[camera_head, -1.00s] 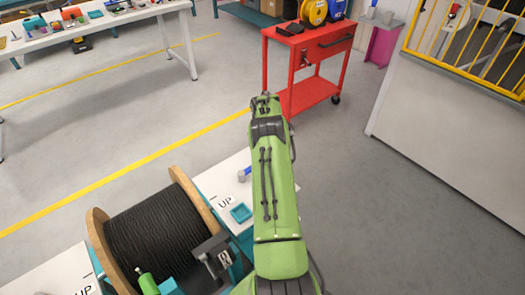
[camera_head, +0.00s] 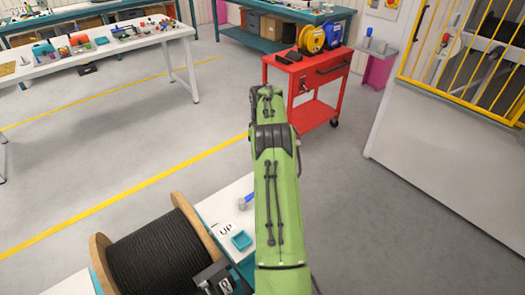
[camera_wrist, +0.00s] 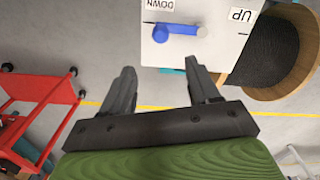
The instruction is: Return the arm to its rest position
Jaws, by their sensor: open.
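My gripper (camera_wrist: 163,90) is open and empty in the wrist view, its two dark fingers apart. It is over the floor, near the edge of a white panel (camera_wrist: 222,48) with a blue lever (camera_wrist: 178,31) and the labels UP and DOWN. My green arm (camera_head: 275,190) stretches away from me in the head view, and its end hides the gripper there. A wooden cable reel (camera_head: 100,255) wound with black cable (camera_head: 160,258) is left of the arm. It also shows in the wrist view (camera_wrist: 283,88).
A red cart (camera_head: 312,85) with blue and yellow reels on top stands beyond the arm. A white wall with a yellow railing (camera_head: 465,85) is at the right. A white table (camera_head: 95,50) with small parts is at the back left. Grey floor between them is clear.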

